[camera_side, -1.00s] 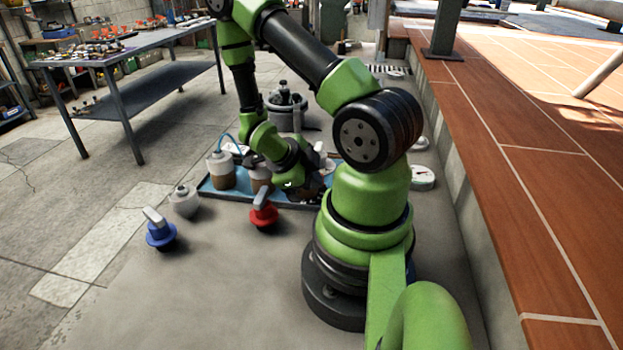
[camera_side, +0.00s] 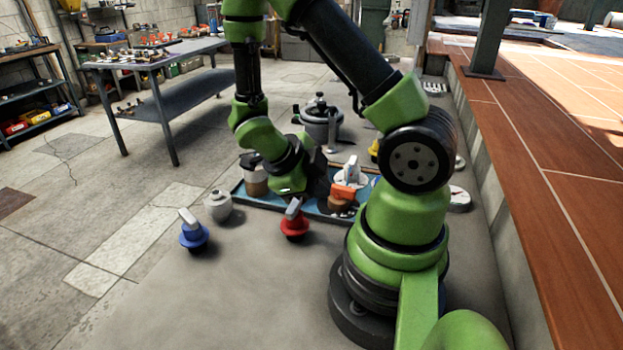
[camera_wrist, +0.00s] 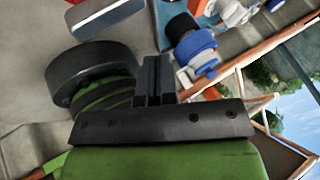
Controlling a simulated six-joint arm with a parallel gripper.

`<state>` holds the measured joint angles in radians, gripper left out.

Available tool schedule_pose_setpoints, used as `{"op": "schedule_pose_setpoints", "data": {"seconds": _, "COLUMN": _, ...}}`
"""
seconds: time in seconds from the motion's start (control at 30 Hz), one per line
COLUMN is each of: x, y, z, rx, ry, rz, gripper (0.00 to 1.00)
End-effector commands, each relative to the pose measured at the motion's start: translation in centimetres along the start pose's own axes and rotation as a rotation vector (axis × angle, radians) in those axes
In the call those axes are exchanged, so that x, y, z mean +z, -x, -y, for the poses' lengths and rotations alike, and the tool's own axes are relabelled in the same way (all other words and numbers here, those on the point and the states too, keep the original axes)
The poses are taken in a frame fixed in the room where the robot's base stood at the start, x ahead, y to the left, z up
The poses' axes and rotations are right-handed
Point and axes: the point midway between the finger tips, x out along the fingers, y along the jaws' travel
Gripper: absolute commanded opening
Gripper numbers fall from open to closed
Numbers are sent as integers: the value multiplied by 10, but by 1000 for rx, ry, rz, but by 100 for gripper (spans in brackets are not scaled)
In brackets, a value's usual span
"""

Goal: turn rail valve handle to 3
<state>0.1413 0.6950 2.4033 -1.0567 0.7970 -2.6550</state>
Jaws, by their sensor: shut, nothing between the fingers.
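Several valve-like parts show in the side view, and I cannot tell which is the rail valve. A blue valve (camera_side: 194,235) and a red valve (camera_side: 294,222) stand on the floor, each with a tilted grey lever handle. An orange and white fitting (camera_side: 346,185) is at the tray's right part. No number marks are legible. My gripper (camera_side: 318,178) is dark and low over the tray, behind the red valve; its tips are hard to make out there. In the wrist view my gripper (camera_wrist: 157,78) is shut and empty, with a blue and white fitting (camera_wrist: 195,52) beyond it.
The blue tray (camera_side: 245,199) holds a brown-and-white jar (camera_side: 256,180) and other parts. A pale grey pot (camera_side: 218,206) stands left of it, a dark grey vessel (camera_side: 318,125) behind. A round gauge (camera_side: 459,198) lies right, by the tiled ledge (camera_side: 540,200).

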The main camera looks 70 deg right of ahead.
Motion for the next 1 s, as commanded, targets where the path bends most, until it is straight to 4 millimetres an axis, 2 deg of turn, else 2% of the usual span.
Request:
{"op": "schedule_pose_setpoints", "data": {"seconds": 0.03, "x": 1, "y": 8, "z": 1, "rx": -4, "ry": -2, "rz": 7, "gripper": 0}}
{"op": "schedule_pose_setpoints", "data": {"seconds": 0.17, "x": 0, "y": 20, "z": 0, "rx": -3, "ry": -3, "rz": 5, "gripper": 0}}
{"op": "schedule_pose_setpoints", "data": {"seconds": 0.23, "x": 6, "y": 27, "z": 0, "rx": -3, "ry": -16, "rz": 19, "gripper": 0}}
{"op": "schedule_pose_setpoints", "data": {"seconds": 0.37, "x": 7, "y": 27, "z": 0, "rx": -3, "ry": -19, "rz": 18, "gripper": 0}}
{"op": "schedule_pose_setpoints", "data": {"seconds": 0.47, "x": 7, "y": 17, "z": 1, "rx": -4, "ry": -19, "rz": 13, "gripper": 0}}
{"op": "schedule_pose_setpoints", "data": {"seconds": 0.7, "x": 6, "y": -26, "z": 0, "rx": 3, "ry": -15, "rz": 8, "gripper": 0}}
{"op": "schedule_pose_setpoints", "data": {"seconds": 1.0, "x": 7, "y": -68, "z": 0, "rx": 0, "ry": -17, "rz": 10, "gripper": 0}}
